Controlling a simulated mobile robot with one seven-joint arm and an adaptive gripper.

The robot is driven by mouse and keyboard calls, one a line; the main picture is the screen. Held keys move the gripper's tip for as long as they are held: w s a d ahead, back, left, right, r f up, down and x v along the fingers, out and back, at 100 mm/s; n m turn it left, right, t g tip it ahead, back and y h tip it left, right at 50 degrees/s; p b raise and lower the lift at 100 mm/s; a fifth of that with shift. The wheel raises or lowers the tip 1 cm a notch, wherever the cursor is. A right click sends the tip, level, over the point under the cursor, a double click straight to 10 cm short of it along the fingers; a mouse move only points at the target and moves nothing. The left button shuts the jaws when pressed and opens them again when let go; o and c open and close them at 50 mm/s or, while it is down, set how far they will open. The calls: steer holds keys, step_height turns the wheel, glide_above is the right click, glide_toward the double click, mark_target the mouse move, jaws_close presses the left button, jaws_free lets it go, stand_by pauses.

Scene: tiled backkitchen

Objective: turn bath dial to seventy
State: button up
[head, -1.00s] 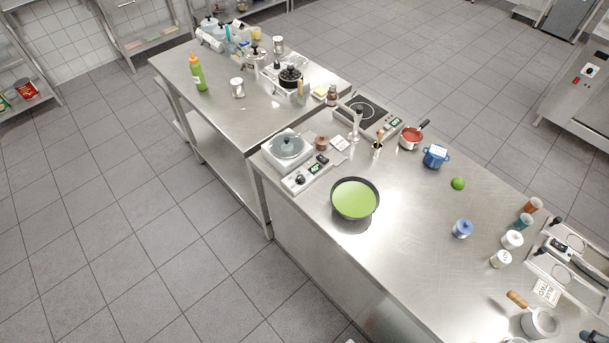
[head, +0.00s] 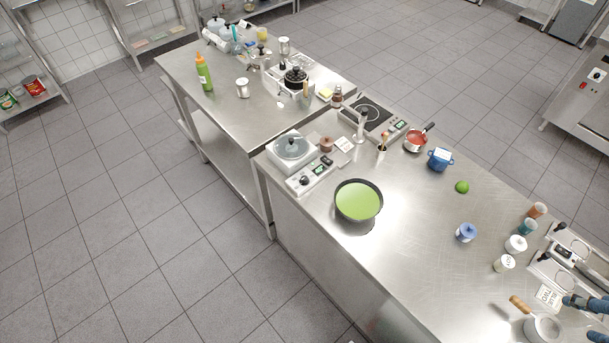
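A white bath unit with a round grey lid (head: 292,147) stands at the left end of the near steel counter in the head view. Its sloped front panel carries a dark round dial (head: 304,181) beside a small lit display (head: 319,170). The dial's setting and the digits are too small to read.
A pan of green liquid (head: 358,201) stands near the bath. An induction plate (head: 369,113), red saucepan (head: 416,139), blue pot (head: 440,159) and lime (head: 462,187) lie behind. A twin-basin unit (head: 566,257) and grey pot (head: 541,328) crowd the right end. Floor at left is clear.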

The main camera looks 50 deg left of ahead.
steer(key=w+a+n+g, duration=0.1)
steer(key=w+a+n, duration=0.3)
steer(key=a, duration=0.3)
steer(key=w+a+n+g+y, duration=0.1)
steer(key=w+a+n, duration=0.4)
steer(key=a, duration=0.3)
steer(key=w+a+n+g, duration=0.1)
steer(key=w+a+n, duration=0.3)
steer(key=a, duration=0.3)
steer(key=n+g+h+p, duration=0.1)
steer(key=n+g+p, duration=0.1)
steer(key=n, duration=1.6)
glide_above(305, 177)
step_height(305, 177, down, 23)
steer(key=shift+s+r, duration=0.15)
step_height(305, 177, down, 14)
steer(key=shift+r+b, duration=0.1)
steer(key=shift+b, duration=0.55)
